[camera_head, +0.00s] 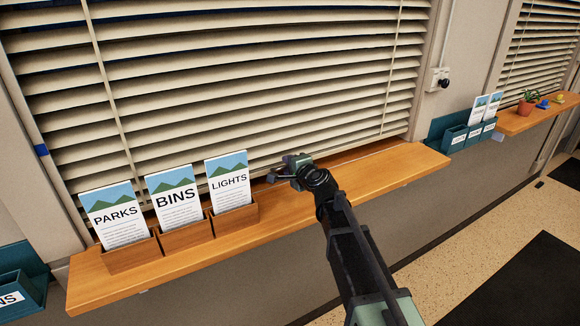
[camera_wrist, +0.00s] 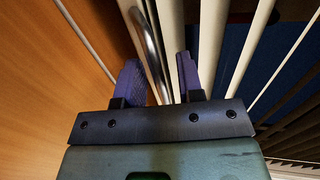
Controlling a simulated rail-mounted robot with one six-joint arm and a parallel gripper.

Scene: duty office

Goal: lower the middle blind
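The large cream slatted blind (camera_head: 250,75) fills the window in front of me in the head view. Its slats are tilted, with dark gaps between them, and its lower edge hangs near the wooden sill. My gripper (camera_head: 276,176) is at that lower edge, just above the sill. In the wrist view its two purple fingers (camera_wrist: 160,80) are apart. A curved metal bar (camera_wrist: 147,40), like a pull handle, runs between them, closer to the left finger. A gap shows beside the right finger. Pale slats (camera_wrist: 208,45) lie beyond. My arm hides part of the sill.
A wooden sill (camera_head: 300,205) runs below the blind. A wooden holder (camera_head: 187,238) with PARKS, BINS and LIGHTS leaflets stands on it, left of my gripper. Another blind (camera_head: 540,45), a teal leaflet rack (camera_head: 455,138) and a potted plant (camera_head: 527,103) are at right.

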